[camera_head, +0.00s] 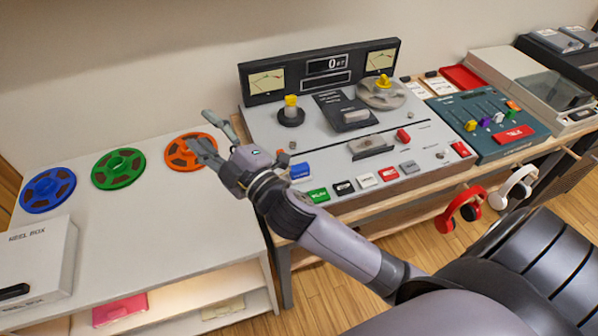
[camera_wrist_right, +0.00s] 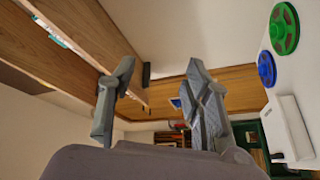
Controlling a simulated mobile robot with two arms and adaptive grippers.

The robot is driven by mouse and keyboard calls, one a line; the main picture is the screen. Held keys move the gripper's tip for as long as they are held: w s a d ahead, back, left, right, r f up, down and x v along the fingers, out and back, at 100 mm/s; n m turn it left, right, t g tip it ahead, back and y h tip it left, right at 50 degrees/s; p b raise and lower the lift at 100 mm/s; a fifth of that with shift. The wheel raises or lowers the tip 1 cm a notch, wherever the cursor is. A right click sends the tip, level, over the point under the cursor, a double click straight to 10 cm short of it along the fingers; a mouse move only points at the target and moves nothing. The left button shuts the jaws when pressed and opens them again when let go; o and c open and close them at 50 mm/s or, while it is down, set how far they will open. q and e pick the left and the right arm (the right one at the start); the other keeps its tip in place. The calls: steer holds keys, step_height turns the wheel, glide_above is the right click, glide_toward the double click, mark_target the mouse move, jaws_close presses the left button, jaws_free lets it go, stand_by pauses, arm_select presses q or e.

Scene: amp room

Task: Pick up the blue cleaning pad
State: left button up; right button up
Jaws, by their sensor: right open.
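I cannot make out a blue cleaning pad for certain in either view. A small blue block (camera_head: 300,171) sits at the left end of the row of keys on the tape machine (camera_head: 262,124); I cannot tell whether it is a key or a pad. My right gripper (camera_head: 214,136) is open and empty above the gap between the white shelf top and the tape machine, left of the blue block. The wrist view shows its two fingers (camera_wrist_right: 160,75) apart with nothing between them. My left gripper is not in view.
Blue (camera_head: 48,189), green (camera_head: 118,168) and orange (camera_head: 186,151) reels lie on the white shelf top (camera_head: 150,235). A reel box (camera_head: 38,265) stands at its left. A pink item (camera_head: 120,309) lies on the lower shelf. Headphones (camera_head: 462,207) hang at right. The shelf's middle is clear.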

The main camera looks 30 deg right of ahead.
steer(key=s+a+r+n+g+y, duration=0.1)
steer(key=a+r+n+g+y, duration=0.1)
steer(key=a+r+n+y, duration=0.85)
steer(key=s+a+f+n+g+y, duration=0.2)
steer(key=n+g+y, duration=0.35)
steer(key=n, duration=0.45)
steer(key=n+g+h, duration=1.2)
steer(key=n+h, duration=0.5)
steer(key=h, duration=0.5)
glide_toward(299, 166)
steer(key=shift+m, duration=0.25)
step_height(299, 166, down, 5)
steer(key=shift+a+r+p, duration=0.1)
steer(key=shift+p, duration=0.5)
steer(key=f, duration=0.1)
steer(key=d+f+p, duration=0.1)
steer(key=f, duration=0.3)
steer(key=shift+s+d+f+p, duration=0.1)
steer(key=shift+s+d+p, duration=0.1)
steer(key=shift+d+p, duration=0.15)
steer(key=shift+f, duration=0.25)
